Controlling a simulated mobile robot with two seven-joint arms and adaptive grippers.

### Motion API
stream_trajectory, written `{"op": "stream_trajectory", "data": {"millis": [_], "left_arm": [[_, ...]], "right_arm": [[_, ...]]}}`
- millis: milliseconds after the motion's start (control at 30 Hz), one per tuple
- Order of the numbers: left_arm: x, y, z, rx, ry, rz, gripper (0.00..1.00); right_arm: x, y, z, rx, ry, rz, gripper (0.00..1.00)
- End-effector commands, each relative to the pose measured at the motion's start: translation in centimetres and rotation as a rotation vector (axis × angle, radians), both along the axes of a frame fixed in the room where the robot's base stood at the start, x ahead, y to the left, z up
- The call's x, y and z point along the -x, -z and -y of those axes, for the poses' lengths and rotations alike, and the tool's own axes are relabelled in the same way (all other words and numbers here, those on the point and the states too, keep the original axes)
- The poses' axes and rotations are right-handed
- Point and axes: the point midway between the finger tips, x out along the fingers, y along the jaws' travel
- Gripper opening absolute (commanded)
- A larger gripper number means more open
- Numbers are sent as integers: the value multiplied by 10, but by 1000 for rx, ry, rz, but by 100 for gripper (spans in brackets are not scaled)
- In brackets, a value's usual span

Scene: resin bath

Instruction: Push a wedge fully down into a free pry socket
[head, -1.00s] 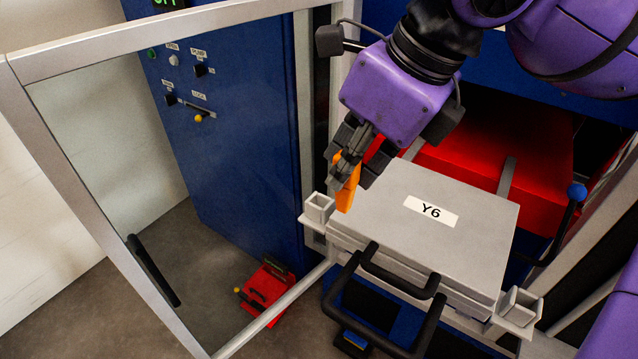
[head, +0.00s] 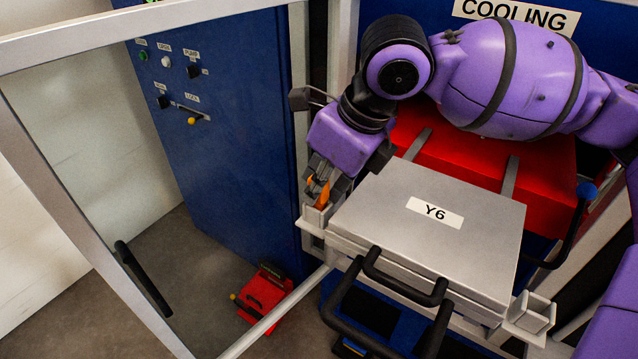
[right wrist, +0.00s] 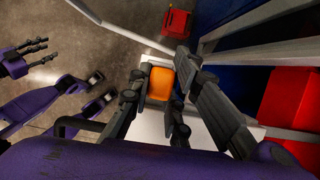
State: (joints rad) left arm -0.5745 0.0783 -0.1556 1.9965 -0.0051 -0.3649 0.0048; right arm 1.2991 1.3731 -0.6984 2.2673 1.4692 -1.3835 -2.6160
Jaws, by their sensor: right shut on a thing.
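An orange wedge (head: 324,194) is gripped in my right gripper (head: 318,188), upright over the left pry socket (head: 314,217) of the grey box marked Y6 (head: 425,235). The wedge's lower end is at the socket's mouth; how deep it sits is hidden. In the right wrist view the wedge (right wrist: 160,83) shows between the fingers, with the pale socket rim around its far side. The right pry socket (head: 533,312) is empty. My left gripper (right wrist: 42,52) shows only in the right wrist view, at the left, with its fingers apart and empty.
Black handles (head: 400,285) stick out at the box's front. A red block (head: 485,165) lies behind it, below the COOLING sign. A blue control cabinet (head: 235,140) stands left, and an open framed door (head: 75,170) stands in front of it. A red device (head: 264,292) is on the floor.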

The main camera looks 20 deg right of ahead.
Motion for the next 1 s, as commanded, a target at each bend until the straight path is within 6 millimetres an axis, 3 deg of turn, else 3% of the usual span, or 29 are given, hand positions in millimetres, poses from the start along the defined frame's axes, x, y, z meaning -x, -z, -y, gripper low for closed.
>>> {"op": "stream_trajectory", "data": {"millis": [300, 333, 467, 833, 1000], "left_arm": [[-3, -2, 1, 1, 1, 6, 40], [-3, -2, 1, 1, 1, 5, 40], [-2, -2, 1, 2, 1, 4, 40], [1, 2, 1, 1, 1, -3, 40], [-4, -5, 1, 2, 0, 8, 40]], "right_arm": [[0, 1, 0, -1, 0, 2, 0], [0, 1, 0, -1, 0, 3, 20], [0, 1, 0, -1, 0, 2, 37], [0, -3, 0, 0, 1, 3, 37], [7, -28, 7, 0, 2, 8, 37]]}}
